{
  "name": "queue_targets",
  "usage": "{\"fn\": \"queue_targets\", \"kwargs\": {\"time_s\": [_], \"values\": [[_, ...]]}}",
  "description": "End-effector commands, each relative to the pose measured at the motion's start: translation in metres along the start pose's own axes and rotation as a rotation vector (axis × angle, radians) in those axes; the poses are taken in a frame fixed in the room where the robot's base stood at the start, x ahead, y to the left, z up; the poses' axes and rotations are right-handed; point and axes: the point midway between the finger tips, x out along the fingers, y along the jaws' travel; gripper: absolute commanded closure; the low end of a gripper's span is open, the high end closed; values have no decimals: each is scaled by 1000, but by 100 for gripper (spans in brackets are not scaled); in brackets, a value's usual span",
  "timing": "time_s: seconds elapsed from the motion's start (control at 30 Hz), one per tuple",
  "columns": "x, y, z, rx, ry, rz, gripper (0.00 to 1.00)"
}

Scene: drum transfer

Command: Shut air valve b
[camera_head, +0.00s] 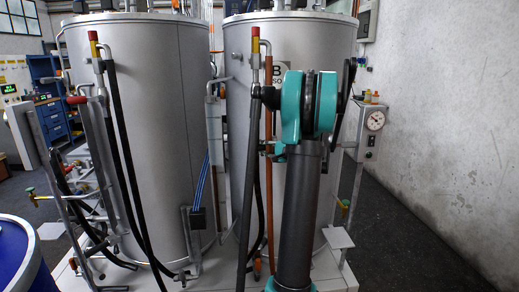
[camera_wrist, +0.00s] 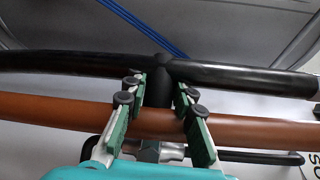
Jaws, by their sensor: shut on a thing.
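My gripper (camera_head: 266,148) reaches left from my teal arm, in front of the right tank (camera_head: 312,200) under its "B" label (camera_head: 277,73). In the wrist view its green-padded fingers (camera_wrist: 159,98) are shut on a short, dark, round-topped handle (camera_wrist: 160,88). I take this to be the handle of air valve b, but no label on it shows. The brown hose (camera_wrist: 65,110) runs across the picture at the fingers. A metal fitting (camera_wrist: 150,152) shows between the finger bases. The handle is too small to make out in the head view.
Black hoses (camera_wrist: 235,78) run close beyond the fingertips. In the head view, red-and-yellow handled fittings (camera_head: 255,40) hang on both tanks. The left tank (camera_head: 150,130) stands beside the right one. A gauge box (camera_head: 368,132) is at the right. Open floor (camera_head: 410,240) lies right of the tanks.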

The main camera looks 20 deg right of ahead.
Motion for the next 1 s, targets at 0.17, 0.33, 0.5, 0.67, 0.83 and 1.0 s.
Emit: {"fn": "queue_targets", "kwargs": {"time_s": [0.17, 0.33, 0.5, 0.67, 0.83, 1.0], "values": [[0, 0, 0, 0, 0, 0, 100], [0, 1, 0, -17, 5, 16, 100], [0, 4, -1, -39, 11, 39, 100], [0, 4, -1, -39, 11, 39, 72], [0, 4, -1, -39, 11, 39, 54], [0, 4, -1, -38, 11, 38, 54]]}}
